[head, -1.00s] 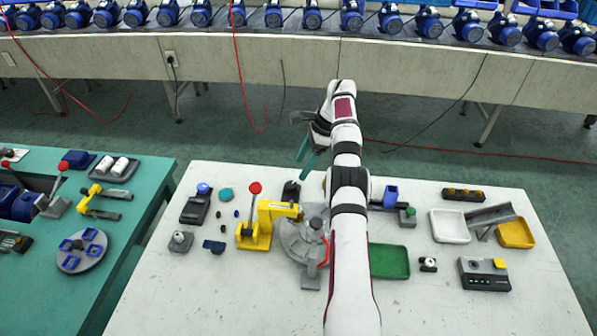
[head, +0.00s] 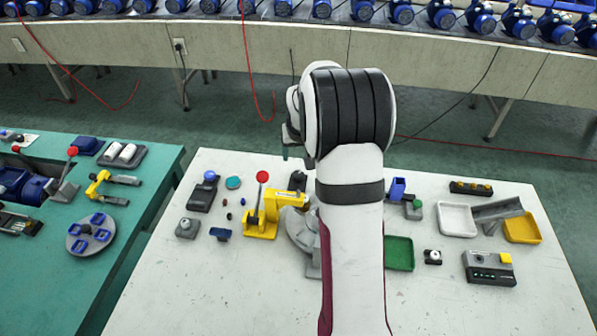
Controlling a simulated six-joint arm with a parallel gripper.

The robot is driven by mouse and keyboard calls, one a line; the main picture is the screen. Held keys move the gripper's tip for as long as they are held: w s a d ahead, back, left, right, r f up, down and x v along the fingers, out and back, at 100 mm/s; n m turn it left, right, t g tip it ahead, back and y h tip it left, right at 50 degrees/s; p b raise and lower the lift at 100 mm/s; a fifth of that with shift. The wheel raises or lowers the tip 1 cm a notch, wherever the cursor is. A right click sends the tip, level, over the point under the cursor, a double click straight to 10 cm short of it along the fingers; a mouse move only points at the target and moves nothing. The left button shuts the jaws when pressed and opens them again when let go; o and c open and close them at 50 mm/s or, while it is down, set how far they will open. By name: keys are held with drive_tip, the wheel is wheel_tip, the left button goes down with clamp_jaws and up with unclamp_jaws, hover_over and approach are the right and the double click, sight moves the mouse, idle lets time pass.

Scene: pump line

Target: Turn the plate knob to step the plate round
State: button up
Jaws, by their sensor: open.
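The grey round plate (head: 297,232) lies on the white table beside the yellow lever press (head: 261,222). My arm hides its right part, and I cannot make out a plate knob. My gripper (head: 287,150) shows only in part at the left of my wrist, above the table's far edge. It is open with nothing visible in it, and stands apart from the plate, beyond it in the picture.
The press has a red-ball lever (head: 262,178). A green tray (head: 399,254), a white tray (head: 457,219), a yellow tray (head: 522,229) and a grey button box (head: 489,268) stand at right. Small parts lie left of the press. The front table is mostly clear.

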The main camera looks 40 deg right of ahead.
sight(298, 174)
drive_tip(key=x, duration=1.3)
drive_tip(key=shift+f, duration=0.25)
clamp_jaws()
